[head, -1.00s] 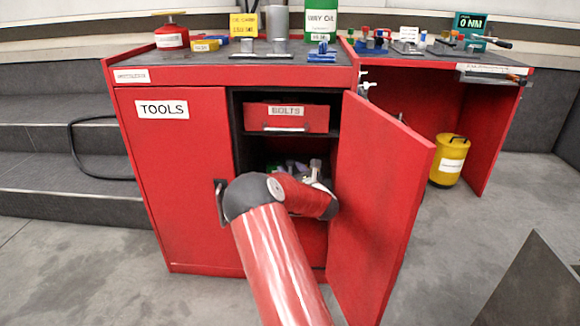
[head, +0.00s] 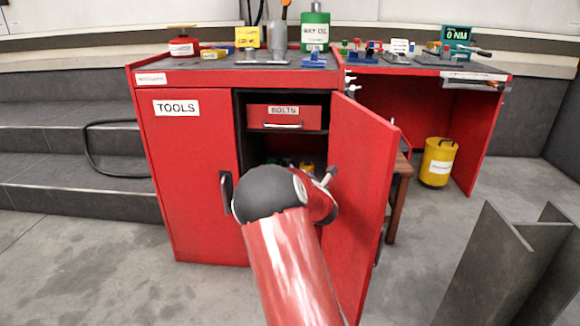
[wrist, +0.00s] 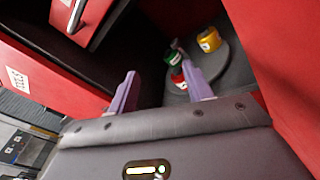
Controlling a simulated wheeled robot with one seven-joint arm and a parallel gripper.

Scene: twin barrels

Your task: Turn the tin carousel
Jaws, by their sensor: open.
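The tin carousel (wrist: 229,85) is a grey round plate inside the open right side of the red cabinet. In the wrist view it carries a yellow tin (wrist: 209,39), a red tin (wrist: 178,79) and a dark greenish tin (wrist: 176,50). My gripper (wrist: 161,76) has two purple fingers spread apart with nothing between them. It points toward the carousel, and the right finger overlaps the near part of the plate in the picture. I cannot tell whether it touches. In the head view my arm hides most of the carousel; a yellow tin (head: 307,167) shows past it.
The open red door (head: 362,190) stands close to the right of my arm. Above the carousel is the bolts drawer (head: 285,117). The closed tools door (head: 188,185) is at left. A yellow can (head: 438,163) stands under the bench, and grey metal profiles (head: 500,270) stand at lower right.

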